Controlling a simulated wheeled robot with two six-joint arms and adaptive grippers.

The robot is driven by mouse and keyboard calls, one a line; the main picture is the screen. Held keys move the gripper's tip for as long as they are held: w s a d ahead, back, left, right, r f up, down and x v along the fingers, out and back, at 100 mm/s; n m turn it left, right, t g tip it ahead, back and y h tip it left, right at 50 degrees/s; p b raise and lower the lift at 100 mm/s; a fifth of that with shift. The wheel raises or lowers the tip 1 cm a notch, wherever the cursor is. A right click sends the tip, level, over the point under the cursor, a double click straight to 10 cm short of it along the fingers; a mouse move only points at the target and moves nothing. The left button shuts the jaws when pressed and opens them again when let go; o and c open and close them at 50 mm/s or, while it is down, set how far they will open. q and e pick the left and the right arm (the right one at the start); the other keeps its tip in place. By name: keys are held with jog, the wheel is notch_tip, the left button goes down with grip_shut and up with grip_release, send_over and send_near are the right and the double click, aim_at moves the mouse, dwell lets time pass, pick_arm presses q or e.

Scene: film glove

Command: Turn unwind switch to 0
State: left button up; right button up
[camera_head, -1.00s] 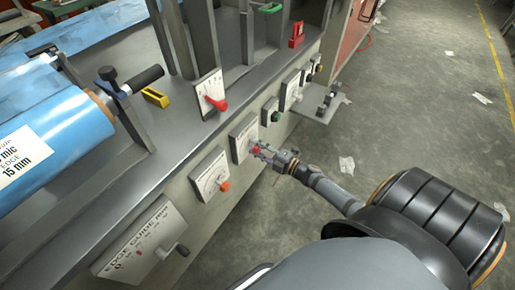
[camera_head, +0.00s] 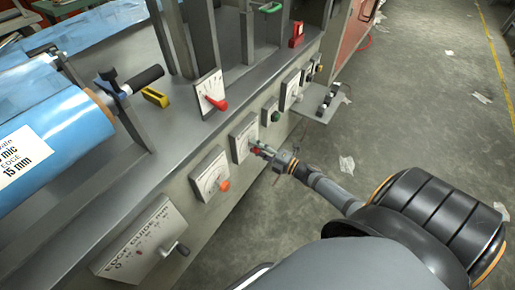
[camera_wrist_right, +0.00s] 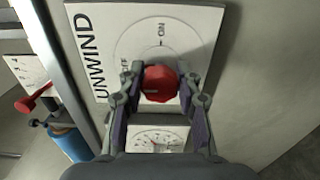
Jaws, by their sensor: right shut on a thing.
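The unwind switch is a white plate (camera_wrist_right: 192,22) marked "UNWIND" with a red knob (camera_wrist_right: 159,84) in the right wrist view. In the head view its plate (camera_head: 243,137) sits on the machine's front panel. My right gripper (camera_wrist_right: 159,90) is shut on the red knob, one finger on each side. It also shows in the head view (camera_head: 262,151), reaching the panel from the right. Marks on the dial show above the knob; the fingers partly hide the lower part. My left gripper is not in view.
A gauge with an orange knob (camera_head: 223,185) and the edge guide plate (camera_head: 140,240) are to the left on the panel. A green knob (camera_head: 276,116) is close on the right. A shelf (camera_head: 322,104) juts out farther right. The floor (camera_head: 400,110) is mostly open.

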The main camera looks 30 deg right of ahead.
jog(key=o, duration=1.2)
jog(key=v, duration=1.2)
jog(key=shift+a+f, duration=0.1)
